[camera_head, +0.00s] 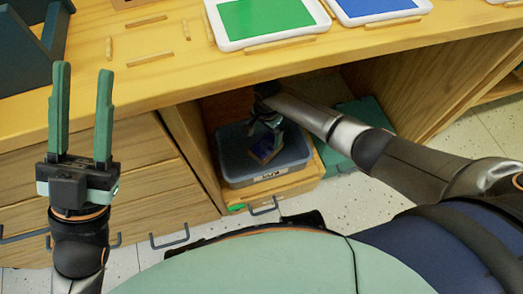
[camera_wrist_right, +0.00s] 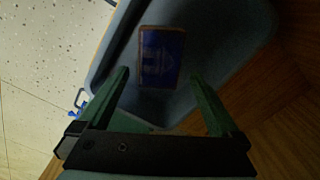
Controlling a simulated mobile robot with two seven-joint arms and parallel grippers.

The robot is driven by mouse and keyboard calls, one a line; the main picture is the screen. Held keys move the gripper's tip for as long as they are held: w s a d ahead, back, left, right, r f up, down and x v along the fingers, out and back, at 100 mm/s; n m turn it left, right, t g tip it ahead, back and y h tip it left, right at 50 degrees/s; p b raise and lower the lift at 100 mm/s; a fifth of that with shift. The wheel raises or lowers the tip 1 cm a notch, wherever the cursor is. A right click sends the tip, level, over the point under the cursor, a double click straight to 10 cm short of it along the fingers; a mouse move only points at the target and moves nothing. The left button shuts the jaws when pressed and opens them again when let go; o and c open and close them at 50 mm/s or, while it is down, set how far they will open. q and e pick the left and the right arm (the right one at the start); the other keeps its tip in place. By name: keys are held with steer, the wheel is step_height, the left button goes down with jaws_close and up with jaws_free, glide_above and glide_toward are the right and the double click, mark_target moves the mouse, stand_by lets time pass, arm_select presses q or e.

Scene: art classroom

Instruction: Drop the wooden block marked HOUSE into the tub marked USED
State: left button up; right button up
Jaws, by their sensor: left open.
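The wooden block (camera_head: 264,152) has a blue face with a pale house-like sign, seen in the right wrist view (camera_wrist_right: 161,58). It is inside the blue-grey tub (camera_head: 237,177), and looks tilted in the head view. The tub also shows in the right wrist view (camera_wrist_right: 228,48); its front label is too small to read. My right gripper (camera_wrist_right: 159,77) is open above the tub, its green fingers apart on either side of the block with gaps. Whether the block rests fully on the tub floor is unclear. My left gripper (camera_head: 82,78) is open and empty, in front of the table.
The tub stands on a wooden drawer (camera_head: 290,187) in a recess under the table (camera_head: 170,80). Cabinet walls flank my right arm. Green and blue trays (camera_head: 265,42) lie on the tabletop. A dark green box (camera_head: 362,115) stands right of the tub.

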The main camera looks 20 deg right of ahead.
arm_select(q)
steer(key=shift+m, duration=0.3)
steer(key=r+p, duration=0.1)
steer(key=r, duration=0.1)
steer(key=r+p, duration=0.3)
steer(key=p, duration=0.1)
steer(key=shift+s+a+r, duration=0.1)
steer(key=shift+a+r, duration=0.25)
steer(key=shift+r, duration=0.05)
arm_select(e)
step_height(320, 180, up, 12)
steer(key=shift+r, duration=0.25)
arm_select(q)
steer(key=shift+d+r+p, duration=0.1)
steer(key=shift+r+p, duration=0.85)
steer(key=shift+p, duration=0.25)
arm_select(e)
steer(key=shift+r, duration=1.3)
